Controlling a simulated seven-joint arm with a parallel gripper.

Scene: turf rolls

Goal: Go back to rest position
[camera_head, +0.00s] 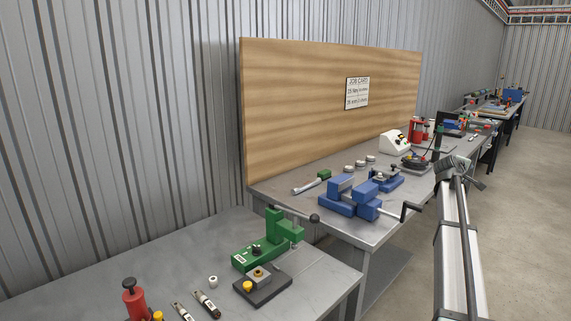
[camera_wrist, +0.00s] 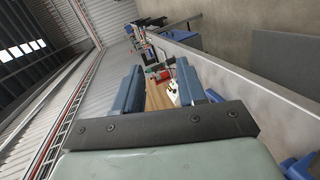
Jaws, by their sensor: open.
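My gripper (camera_wrist: 158,73) shows in the wrist view with its two blue fingers apart and nothing held between them. Beyond the gap I see a red device (camera_wrist: 160,75) and a white machine (camera_wrist: 174,97), at a distance and not touched. In the head view my arm rises along the right side, beside the bench's right edge; I cannot make out the fingers there.
A blue vise (camera_head: 350,197) with a crank handle stands on the middle workbench (camera_head: 375,232), left of my arm. A green press (camera_head: 262,245) is on the near bench (camera_head: 200,262). A wooden backboard (camera_head: 300,110) stands behind the middle bench. The concrete floor (camera_head: 525,200) at the right is clear.

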